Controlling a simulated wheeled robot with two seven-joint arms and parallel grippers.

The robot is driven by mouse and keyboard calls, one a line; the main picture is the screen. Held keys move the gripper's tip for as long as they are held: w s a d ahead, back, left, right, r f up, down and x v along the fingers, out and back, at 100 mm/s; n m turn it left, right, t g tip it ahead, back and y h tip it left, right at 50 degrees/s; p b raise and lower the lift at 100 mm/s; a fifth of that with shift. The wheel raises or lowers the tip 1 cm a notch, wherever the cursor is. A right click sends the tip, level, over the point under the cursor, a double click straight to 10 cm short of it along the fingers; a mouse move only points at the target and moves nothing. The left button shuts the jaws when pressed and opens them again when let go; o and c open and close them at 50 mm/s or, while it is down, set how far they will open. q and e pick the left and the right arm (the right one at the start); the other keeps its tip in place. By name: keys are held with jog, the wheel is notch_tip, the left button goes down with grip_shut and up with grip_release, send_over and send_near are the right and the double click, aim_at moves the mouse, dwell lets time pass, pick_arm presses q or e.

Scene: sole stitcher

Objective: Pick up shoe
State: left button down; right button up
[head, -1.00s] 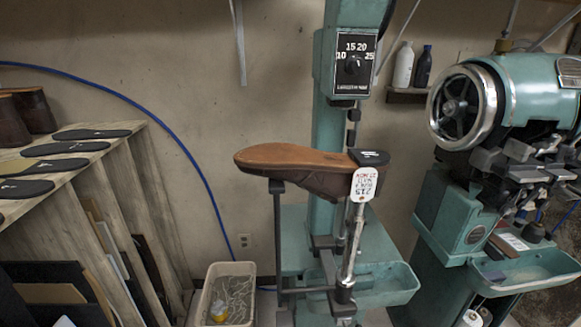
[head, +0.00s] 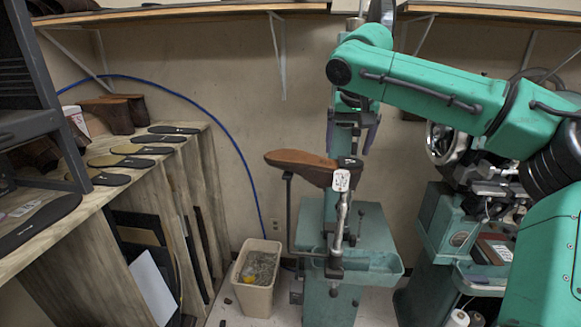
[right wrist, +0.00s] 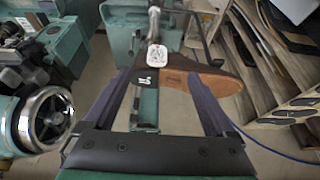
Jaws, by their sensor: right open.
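The brown shoe (head: 305,165) rests sole up on the stitcher's post, its toe pointing left in the head view. My right gripper (head: 354,148) is open and points down above the heel end. In the right wrist view the shoe (right wrist: 205,80) and its dark heel piece lie beyond and between the two spread fingers (right wrist: 160,85). The right finger overlaps part of the shoe; I cannot tell whether they touch. My left gripper is not in view.
The green stitcher stand (head: 370,225) holds the shoe. A second machine (head: 445,225) with a handwheel stands at right. A wooden rack (head: 150,190) with several soles is at left. A cream bin (head: 256,285) stands on the floor between rack and stand.

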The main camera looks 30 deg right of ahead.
jog(key=p, duration=0.2)
send_over(341, 182)
jog(key=s, duration=0.1)
jog(key=f, duration=0.6)
jog(key=a+f, duration=0.1)
jog(key=f, duration=0.2)
jog(key=shift+s+f, duration=0.1)
jog(key=shift+s, duration=0.1)
jog(key=f, duration=0.1)
jog(key=f+p, duration=0.1)
jog(key=f, duration=0.2)
jog(key=shift+w+d+f+p, duration=0.2)
jog(key=shift+w+p, duration=0.05)
jog(key=shift+p, duration=0.05)
jog(key=shift+w+d+f, duration=0.3)
jog(key=shift+w+f, duration=0.05)
jog(key=shift+c, duration=1.3)
jog(key=shift+s+a+r, duration=0.1)
jog(key=shift+a+r, duration=0.05)
grip_shut()
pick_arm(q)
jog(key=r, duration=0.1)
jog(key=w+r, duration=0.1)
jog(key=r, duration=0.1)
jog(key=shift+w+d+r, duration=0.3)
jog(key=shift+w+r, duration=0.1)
